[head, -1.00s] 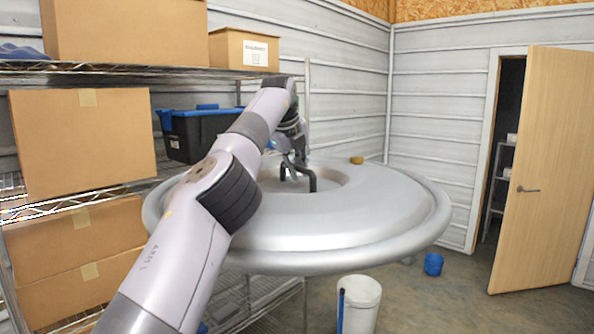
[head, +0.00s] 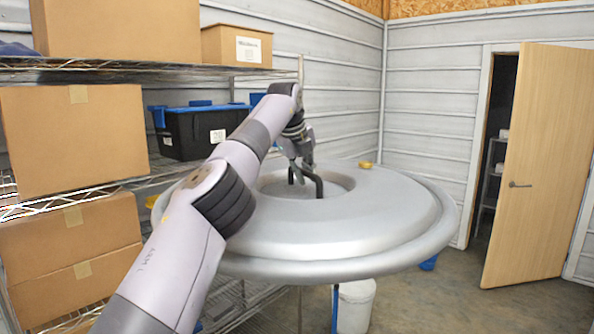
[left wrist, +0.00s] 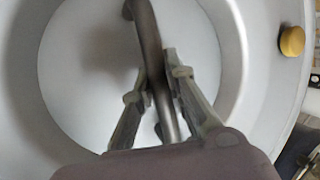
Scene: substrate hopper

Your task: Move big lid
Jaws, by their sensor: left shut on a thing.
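The big lid (head: 370,232) is a wide, round, silver-grey disc with a sunken centre. It hangs in the air in the middle of the head view, slightly tilted. A dark bent handle (head: 319,186) stands in its recess. My left gripper (head: 303,168) is shut on this handle. In the left wrist view the fingers (left wrist: 163,85) lie on both sides of the handle bar (left wrist: 146,38), with the pale recess of the lid (left wrist: 75,75) behind. A small yellow knob (head: 366,165) sits on the lid's far rim. My right gripper is not in view.
Wire shelves (head: 75,65) on the left hold cardboard boxes (head: 75,140) and a black bin with a blue lid (head: 195,130), close to the lid's left edge. A white bucket (head: 355,305) stands on the floor below. A wooden door (head: 540,165) stands open at right.

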